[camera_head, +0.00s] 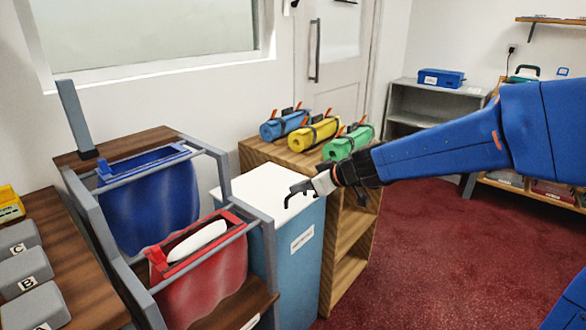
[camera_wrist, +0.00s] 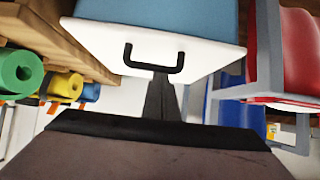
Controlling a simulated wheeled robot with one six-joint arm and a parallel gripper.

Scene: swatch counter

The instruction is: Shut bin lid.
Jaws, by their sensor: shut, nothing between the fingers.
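The bin (camera_head: 305,275) is a tall blue box with a pale label, standing between the swing racks and the wooden shelf. Its white lid (camera_head: 258,183) lies flat across the top, with no clear gap visible. The lid (camera_wrist: 105,42) also shows in the wrist view, with a black handle (camera_wrist: 153,69) and the blue bin body (camera_wrist: 170,12) beyond it. My gripper (camera_head: 322,183) is at the lid's right side by the handle. In the wrist view my gripper (camera_wrist: 160,84) is shut and empty, its tips close to the handle; I cannot tell whether they touch.
A grey frame with a blue sling (camera_head: 150,210) and a red sling (camera_head: 210,280) stands close left of the bin. A wooden shelf (camera_head: 350,225) with blue, yellow and green rolls (camera_head: 350,142) stands behind it. Open red carpet (camera_head: 430,240) lies to the right.

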